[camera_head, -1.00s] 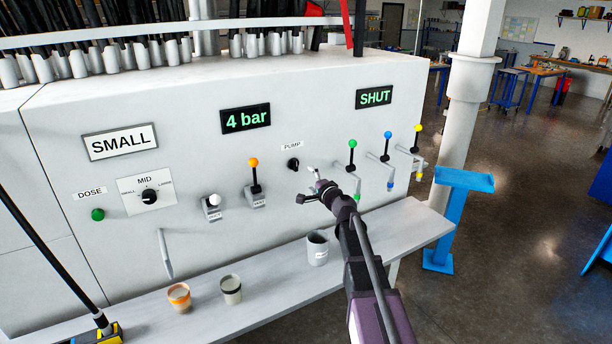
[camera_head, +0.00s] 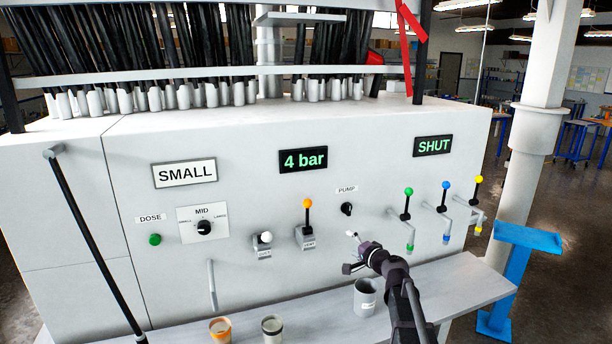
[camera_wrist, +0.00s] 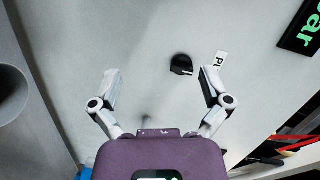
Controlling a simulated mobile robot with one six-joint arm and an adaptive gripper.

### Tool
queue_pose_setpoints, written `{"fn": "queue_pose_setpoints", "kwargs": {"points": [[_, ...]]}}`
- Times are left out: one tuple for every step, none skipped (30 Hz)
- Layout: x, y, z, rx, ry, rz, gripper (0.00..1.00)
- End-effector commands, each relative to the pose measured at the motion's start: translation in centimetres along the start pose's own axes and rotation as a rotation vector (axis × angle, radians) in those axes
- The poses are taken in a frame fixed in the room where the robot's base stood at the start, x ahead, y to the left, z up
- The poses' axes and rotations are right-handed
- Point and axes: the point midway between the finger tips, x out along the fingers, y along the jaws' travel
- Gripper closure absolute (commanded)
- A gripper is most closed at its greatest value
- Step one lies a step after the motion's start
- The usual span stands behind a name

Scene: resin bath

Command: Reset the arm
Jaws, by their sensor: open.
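My gripper (camera_head: 352,252) is in front of the white machine panel, below and a little right of the black PUMP knob (camera_head: 346,209). In the wrist view my gripper (camera_wrist: 162,84) has its two fingers spread apart with nothing between them. The PUMP knob (camera_wrist: 181,65) shows beyond the fingertips against the panel, apart from them. My arm reaches in from the lower right of the head view.
A shelf (camera_head: 470,288) under the panel holds a grey cup (camera_head: 367,298), an orange-rimmed cup (camera_head: 220,330) and another cup (camera_head: 272,329). Levers with green (camera_head: 408,191), blue (camera_head: 445,185) and yellow (camera_head: 479,180) knobs stand right of my gripper. Displays read SMALL, 4 bar and SHUT.

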Motion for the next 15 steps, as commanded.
{"fn": "queue_pose_setpoints", "kwargs": {"points": [[-0.5,1.0,1.9,-0.043,-0.045,0.031,0.03],[-0.8,1.6,2.8,-0.072,-0.074,0.053,0.03],[-1.1,2.4,4.1,-0.11,-0.114,0.083,0.03],[-1.4,3.0,5.1,-0.138,-0.144,0.107,0.03],[-1.8,3.6,6.0,-0.166,-0.174,0.132,0.03],[-2.3,4.5,7.1,-0.202,-0.213,0.166,0.03],[-2.7,5.2,8.0,-0.228,-0.242,0.193,0.03],[-3.1,5.9,8.8,-0.254,-0.272,0.22,0.03],[-3.7,6.8,9.9,-0.288,-0.31,0.257,0.03],[-4.2,7.5,10.7,-0.312,-0.34,0.286,0.03],[-4.8,8.3,11.4,-0.337,-0.368,0.315,0.03],[-5.5,9.3,12.3,-0.367,-0.405,0.355,0.03],[-6.1,10.0,12.9,-0.39,-0.432,0.386,0.03],[-6.8,10.8,13.5,-0.412,-0.459,0.418,0.03],[-7.7,11.8,14.3,-0.44,-0.495,0.461,0.03]]}}
